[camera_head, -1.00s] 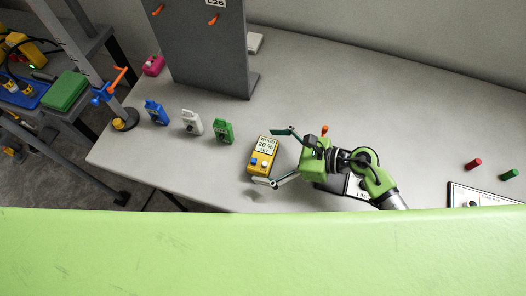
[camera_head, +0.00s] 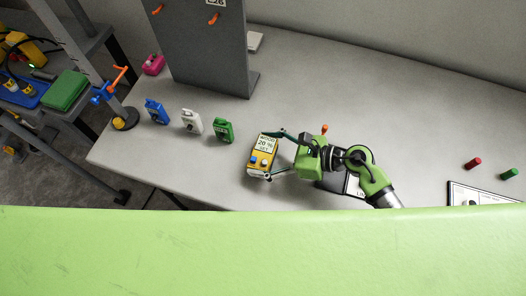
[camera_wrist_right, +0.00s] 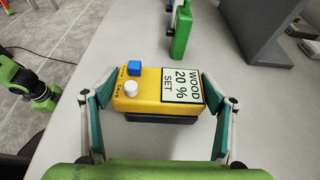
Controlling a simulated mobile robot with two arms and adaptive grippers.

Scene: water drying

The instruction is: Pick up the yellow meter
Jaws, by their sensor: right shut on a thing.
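The yellow meter (camera_head: 261,161) stands on the grey table, near its front edge. It has a screen reading WOOD 20 % SET, a blue button and a white knob; it also shows in the right wrist view (camera_wrist_right: 150,92). My right gripper (camera_head: 270,156) is shut on the meter from the right. In the right wrist view its fingers (camera_wrist_right: 157,108) press the meter's two ends. I cannot tell whether the meter touches the table. My left gripper is not in the head view; in the wrist view a green arm part (camera_wrist_right: 30,85) shows at the left.
A green device (camera_head: 223,131), a white one (camera_head: 191,122) and a blue one (camera_head: 156,112) stand in a row left of the meter. A grey panel (camera_head: 208,50) rises behind. Red (camera_head: 473,163) and green (camera_head: 509,174) cylinders are at the right.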

